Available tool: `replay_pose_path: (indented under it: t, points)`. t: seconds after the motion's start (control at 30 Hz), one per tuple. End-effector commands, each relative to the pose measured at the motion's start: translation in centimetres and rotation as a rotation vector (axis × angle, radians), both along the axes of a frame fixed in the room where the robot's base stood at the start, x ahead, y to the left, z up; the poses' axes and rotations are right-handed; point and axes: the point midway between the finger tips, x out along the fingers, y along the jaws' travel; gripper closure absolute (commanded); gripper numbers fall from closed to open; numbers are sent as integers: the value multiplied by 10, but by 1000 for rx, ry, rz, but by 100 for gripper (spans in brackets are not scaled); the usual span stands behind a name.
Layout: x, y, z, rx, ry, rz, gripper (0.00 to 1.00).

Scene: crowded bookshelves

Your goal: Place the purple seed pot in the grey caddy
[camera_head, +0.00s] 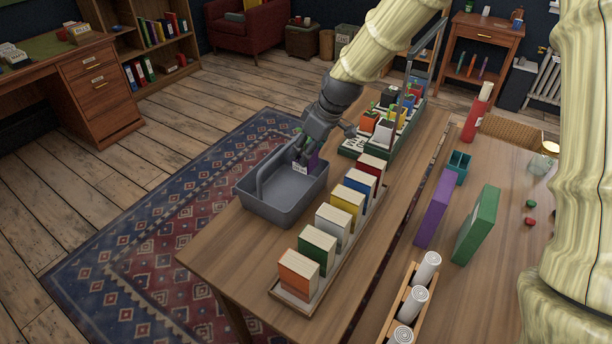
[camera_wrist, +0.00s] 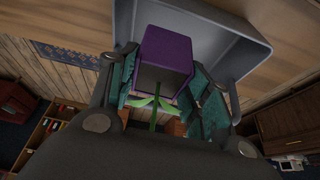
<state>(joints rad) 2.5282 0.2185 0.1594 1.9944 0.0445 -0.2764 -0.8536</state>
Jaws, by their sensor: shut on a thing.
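The purple seed pot (camera_wrist: 168,52) is between the two fingers of my gripper (camera_wrist: 160,92) in the wrist view, with a green seedling at its open end. In the head view my gripper (camera_head: 308,150) is over the far right part of the grey caddy (camera_head: 270,212), and the purple pot (camera_head: 313,162) shows partly beside the fingers, with a white label near it. The gripper is shut on the pot. The caddy is open, with a handle across it. Whether the pot touches the caddy floor cannot be told.
A tray of several colored seed pots (camera_head: 378,134) stands behind on the table. A row of books (camera_head: 343,213) lines the caddy's right side. A purple book (camera_head: 435,208), a green book (camera_head: 476,225) and white rolls (camera_head: 415,300) are farther right. The near left table top is clear.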

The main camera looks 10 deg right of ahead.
Motion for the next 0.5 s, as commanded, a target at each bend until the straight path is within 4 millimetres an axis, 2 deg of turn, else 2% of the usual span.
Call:
replay_pose_path:
  t: [0.1,0.2,0.5]
  points:
    - [-1,0,-24,0,3,-1,80]
    - [0,0,-38,0,1,0,80]
    - [0,0,-55,0,0,-1,80]
